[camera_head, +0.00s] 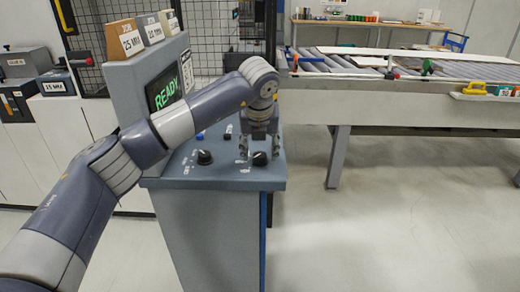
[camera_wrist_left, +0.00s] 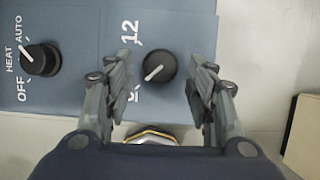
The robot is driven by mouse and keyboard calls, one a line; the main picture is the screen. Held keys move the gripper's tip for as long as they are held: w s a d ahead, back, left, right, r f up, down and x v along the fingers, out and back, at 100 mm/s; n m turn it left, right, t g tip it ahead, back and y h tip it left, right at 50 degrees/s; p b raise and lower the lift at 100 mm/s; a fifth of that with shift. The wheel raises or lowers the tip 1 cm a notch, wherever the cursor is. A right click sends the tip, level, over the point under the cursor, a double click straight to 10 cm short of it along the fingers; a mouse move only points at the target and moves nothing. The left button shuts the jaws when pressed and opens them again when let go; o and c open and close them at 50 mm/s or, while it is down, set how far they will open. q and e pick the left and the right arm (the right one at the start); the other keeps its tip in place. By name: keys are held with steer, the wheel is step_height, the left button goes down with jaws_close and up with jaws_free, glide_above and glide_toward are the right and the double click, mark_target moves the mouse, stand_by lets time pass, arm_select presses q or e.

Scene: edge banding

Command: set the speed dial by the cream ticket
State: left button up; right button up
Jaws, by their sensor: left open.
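The speed dial (camera_head: 260,158) is a round black knob at the right of the grey console top. In the left wrist view the speed dial (camera_wrist_left: 159,67) shows a pale pointer line aimed to the lower left, with "12" printed beside it. My left gripper (camera_head: 259,148) is above the dial, pointing down. In the wrist view the open fingers of my left gripper (camera_wrist_left: 162,76) stand on either side of the dial, with gaps. A cream ticket (camera_head: 132,41), seemingly reading "25", leans on a tan block on the console. My right gripper is out of view.
A second black knob (camera_wrist_left: 40,60), marked OFF, HEAT and AUTO, sits left of the dial. Other tickets (camera_head: 153,31) stand beside the cream one. The screen (camera_head: 164,91) reads READY. A roller conveyor (camera_head: 400,68) is at the right.

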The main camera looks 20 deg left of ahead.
arm_select(q)
steer(key=shift+x, duration=0.85)
steer(key=c, duration=1.1)
